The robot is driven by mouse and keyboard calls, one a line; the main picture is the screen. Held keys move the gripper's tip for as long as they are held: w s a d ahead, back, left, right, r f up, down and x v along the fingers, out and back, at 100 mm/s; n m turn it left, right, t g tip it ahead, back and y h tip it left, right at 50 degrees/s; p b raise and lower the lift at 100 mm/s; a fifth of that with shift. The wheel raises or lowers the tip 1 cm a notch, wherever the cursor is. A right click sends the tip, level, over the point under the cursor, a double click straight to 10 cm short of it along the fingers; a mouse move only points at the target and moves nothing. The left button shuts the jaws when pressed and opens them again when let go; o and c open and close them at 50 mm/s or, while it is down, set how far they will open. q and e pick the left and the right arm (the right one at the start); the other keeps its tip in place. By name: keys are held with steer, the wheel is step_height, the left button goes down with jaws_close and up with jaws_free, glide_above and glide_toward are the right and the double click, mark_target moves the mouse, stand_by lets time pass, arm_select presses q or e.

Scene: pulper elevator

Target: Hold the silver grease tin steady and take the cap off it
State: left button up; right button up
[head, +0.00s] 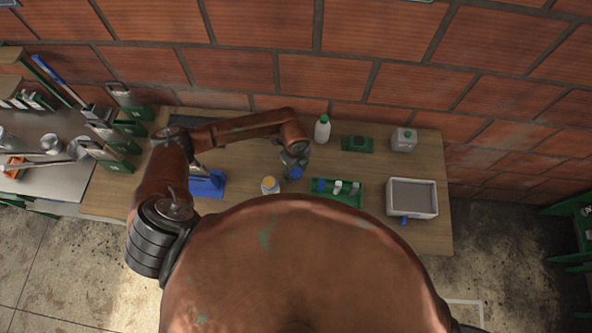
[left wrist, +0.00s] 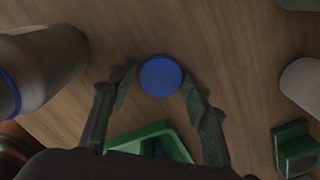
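My left gripper (head: 293,163) is over the middle of the wooden table, pointing down. In the left wrist view its two fingers (left wrist: 158,82) stand apart on either side of a round blue cap (left wrist: 160,75). A small gap shows on the left and almost none on the right; I cannot tell if they touch. The blue cap also shows in the head view (head: 296,173). The silver tin's body cannot be made out under the cap. A grey cylinder with a blue edge (left wrist: 42,70) is at the left of the wrist view. My right gripper is out of view.
A jar with a yellow-orange lid (head: 270,185) stands left of the gripper. A green tray (head: 352,201) with small items lies to the right, near a grey-white bin (head: 412,197). A green-capped bottle (head: 322,129) stands behind; a blue item (head: 208,185) lies left.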

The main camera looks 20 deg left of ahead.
mark_target(296, 172)
arm_select(q)
steer(key=shift+o, duration=0.7)
steer(key=shift+r, duration=0.2)
step_height(296, 172, up, 12)
steer(key=b, duration=0.2)
